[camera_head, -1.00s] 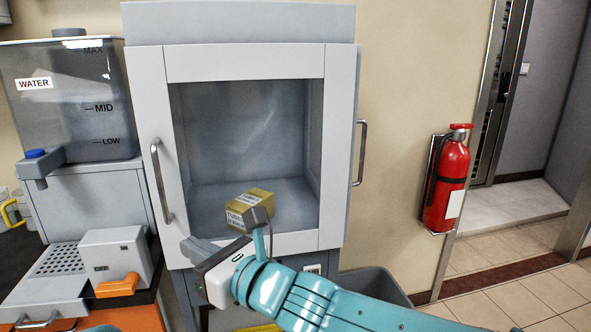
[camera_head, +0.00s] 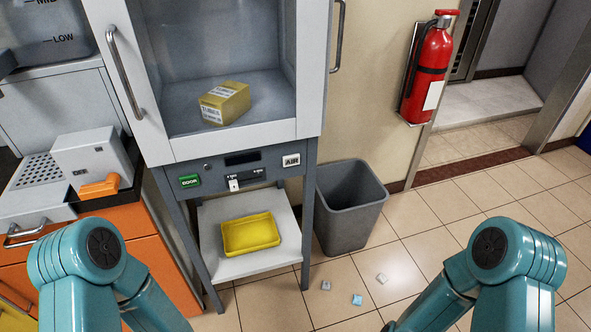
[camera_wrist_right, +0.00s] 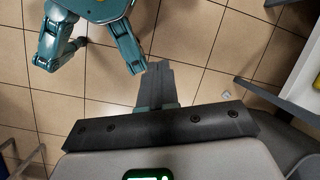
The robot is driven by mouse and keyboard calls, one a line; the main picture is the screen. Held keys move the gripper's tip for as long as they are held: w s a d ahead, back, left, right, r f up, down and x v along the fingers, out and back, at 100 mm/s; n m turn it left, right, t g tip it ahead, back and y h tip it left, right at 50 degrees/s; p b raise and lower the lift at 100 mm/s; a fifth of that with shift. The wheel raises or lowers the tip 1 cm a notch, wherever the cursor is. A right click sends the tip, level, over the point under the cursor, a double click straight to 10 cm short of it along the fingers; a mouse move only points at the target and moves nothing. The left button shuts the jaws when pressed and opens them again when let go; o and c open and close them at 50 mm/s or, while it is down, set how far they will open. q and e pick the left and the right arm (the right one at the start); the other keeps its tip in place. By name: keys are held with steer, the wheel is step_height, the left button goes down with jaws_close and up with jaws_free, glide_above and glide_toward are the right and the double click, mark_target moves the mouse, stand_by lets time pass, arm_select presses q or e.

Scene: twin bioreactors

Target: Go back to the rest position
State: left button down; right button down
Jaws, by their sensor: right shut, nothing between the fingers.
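My right gripper (camera_wrist_right: 157,72) shows in the right wrist view. Its fingers are together with nothing between them, over the tiled floor and beside parts of my own body. In the head view only upper links of both my arms show, one at the lower left and one at the lower right, both bent downward. Neither gripper shows in the head view, and my left gripper is in neither view. A yellow box with a white label (camera_head: 224,103) lies on the floor of the grey cabinet (camera_head: 220,150), apart from my arms.
Below the cabinet, a yellow tray (camera_head: 251,234) sits on a shelf. A grey bin (camera_head: 350,205) stands to its right, and a red fire extinguisher (camera_head: 428,75) hangs on the wall. Small cubes (camera_head: 357,299) lie on the floor. An orange-fronted counter (camera_head: 150,255) is at left.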

step_height(320, 180, up, 13)
steer(key=a+n+t+p, duration=0.1)
steer(key=n+p, duration=0.6)
steer(key=p, duration=0.5)
steer(key=shift+r+n+t+y+p, duration=0.15)
steer(key=shift+n+t+y+p, duration=0.15)
steer(key=shift+p, duration=0.05)
steer(key=shift+a, duration=0.1)
steer(key=shift+w, duration=0.1)
